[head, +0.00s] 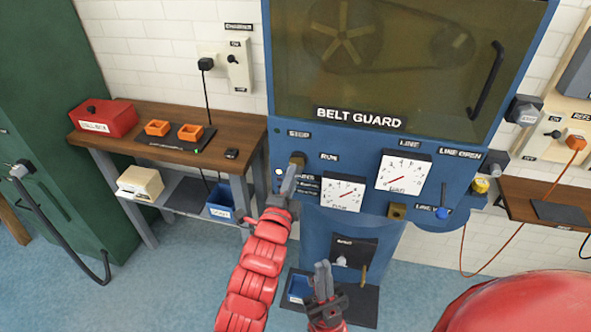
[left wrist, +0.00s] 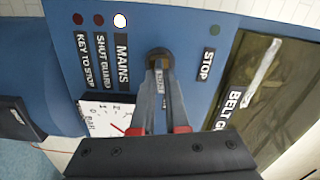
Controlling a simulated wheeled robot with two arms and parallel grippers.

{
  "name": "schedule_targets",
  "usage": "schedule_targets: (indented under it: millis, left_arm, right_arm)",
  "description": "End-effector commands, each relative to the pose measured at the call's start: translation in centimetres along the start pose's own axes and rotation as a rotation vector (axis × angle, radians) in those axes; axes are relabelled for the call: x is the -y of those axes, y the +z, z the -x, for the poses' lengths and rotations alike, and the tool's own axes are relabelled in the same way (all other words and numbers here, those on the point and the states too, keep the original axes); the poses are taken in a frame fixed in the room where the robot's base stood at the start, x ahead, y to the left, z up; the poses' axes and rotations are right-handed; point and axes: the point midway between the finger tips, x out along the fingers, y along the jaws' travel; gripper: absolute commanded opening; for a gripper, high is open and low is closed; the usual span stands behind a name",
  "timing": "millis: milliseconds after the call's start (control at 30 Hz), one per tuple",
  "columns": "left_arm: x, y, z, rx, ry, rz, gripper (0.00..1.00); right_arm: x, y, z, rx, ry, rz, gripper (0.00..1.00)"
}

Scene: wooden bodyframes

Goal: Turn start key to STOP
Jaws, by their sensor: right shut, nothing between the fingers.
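The start key switch (head: 298,157) is a round brassy-dark lock on the blue machine's panel, between the STOP label (head: 299,134) and the RUN label (head: 329,157). My left gripper (head: 292,172) reaches up to it. In the left wrist view the fingertips (left wrist: 161,72) are right at the lock (left wrist: 160,55), and the STOP label (left wrist: 207,65) lies to its right. The fingers hide the key, so its turn and whether they grip it cannot be told. My right gripper (head: 322,272) is shut and empty, low in front of the machine.
Indicator lamps beside the MAINS label (left wrist: 122,47) include one lit white (left wrist: 120,20). Two dials (head: 343,192) and (head: 404,173) sit right of the lock. The belt guard (head: 390,60) is above. A wooden bench (head: 110,140) stands left, a green cabinet (head: 45,110) beyond it.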

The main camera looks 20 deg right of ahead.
Motion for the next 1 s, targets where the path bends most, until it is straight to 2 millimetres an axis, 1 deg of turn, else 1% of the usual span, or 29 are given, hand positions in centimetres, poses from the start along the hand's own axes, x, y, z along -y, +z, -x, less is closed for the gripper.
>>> schedule_targets:
  millis: [367,767,1000]
  left_arm:
    - [-0.1,0.0,0.0,0.000,0.000,0.017,0.00]
    - [-0.4,0.1,0.0,0.000,0.001,0.304,0.00]
    - [-0.4,0.1,0.0,0.002,0.003,0.523,0.00]
  right_arm:
    - [0.0,0.0,0.2,0.000,0.000,0.000,0.00]
    - [0.1,0.4,2.3,0.000,0.000,0.000,0.00]
    - [0.2,0.6,3.5,0.000,0.000,0.000,0.00]
